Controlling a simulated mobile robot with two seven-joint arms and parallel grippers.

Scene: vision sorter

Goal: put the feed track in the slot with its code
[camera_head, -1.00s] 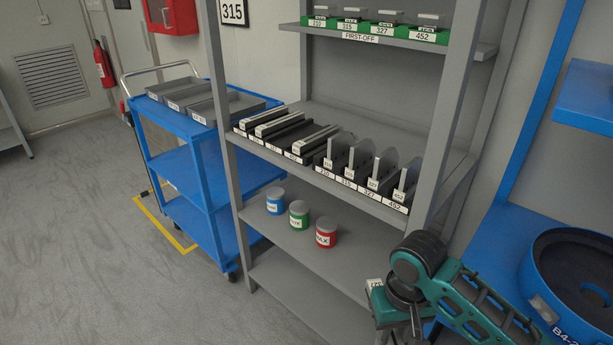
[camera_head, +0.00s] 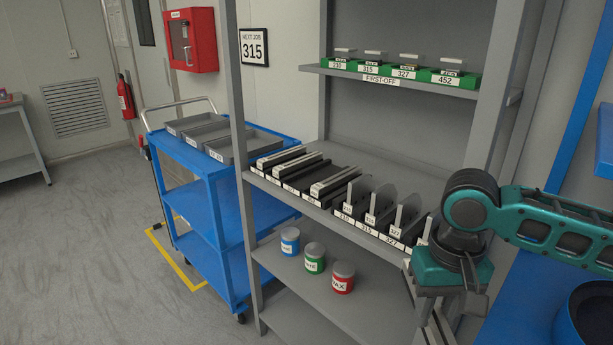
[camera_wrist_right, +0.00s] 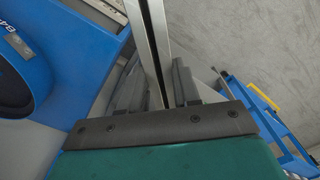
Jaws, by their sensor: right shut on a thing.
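My right gripper (camera_head: 436,312) is at the lower right in the head view, in front of the shelf rack. In the right wrist view its fingers (camera_wrist_right: 157,85) are shut on the feed track (camera_wrist_right: 152,30), a long, narrow grey bar that runs out past the top of the picture. In the head view only a bit of the track (camera_head: 436,332) shows below the gripper. Several labelled black slots (camera_head: 318,176) lie on the rack's middle shelf, some with pale tracks (camera_head: 282,155) in them. One slot between tracks looks dark and empty. The slot codes are too small to read surely. My left gripper is out of view.
Upright grey plates (camera_head: 381,205) stand right of the slots. A sign (camera_head: 254,47) reads "NEXT JOB 315". Green first-off holders (camera_head: 405,70) sit above; three cans (camera_head: 314,257) sit below. A blue cart (camera_head: 208,185) with trays stands left. A rack post (camera_head: 497,85) is near my right arm.

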